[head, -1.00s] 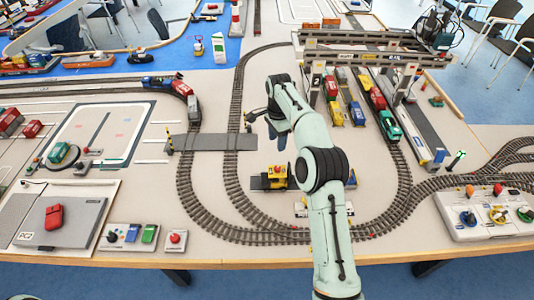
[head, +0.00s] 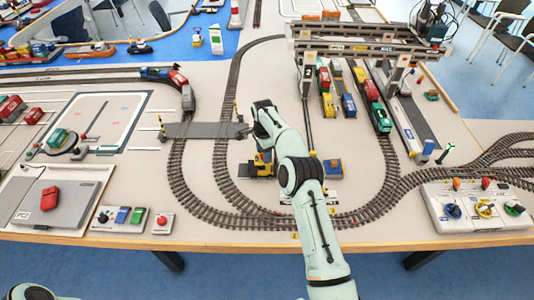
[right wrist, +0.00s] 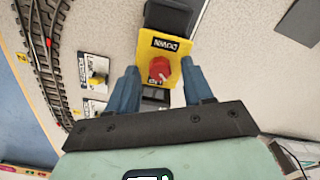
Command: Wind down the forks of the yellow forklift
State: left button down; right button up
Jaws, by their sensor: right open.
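The yellow forklift (head: 264,158) stands inside the track loop, partly hidden behind my right arm in the head view. In the right wrist view its yellow top (right wrist: 183,20) carries a "DOWN" label and a red knob (right wrist: 160,69) with a pointer mark. My right gripper (right wrist: 159,73) is open, with its two blue fingers on either side of the knob. I cannot tell whether they touch it. In the head view the right gripper (head: 266,146) points down over the forklift and is mostly hidden by my arm. My left gripper is out of view.
Curved track (head: 222,170) runs close to the left of the forklift, with a grey crossing plate (head: 205,131) behind. A blue-based block (head: 332,168) stands to the right. A gantry crane (head: 365,45) spans the back right.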

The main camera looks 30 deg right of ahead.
jog(key=shift+a, duration=0.1)
grip_shut()
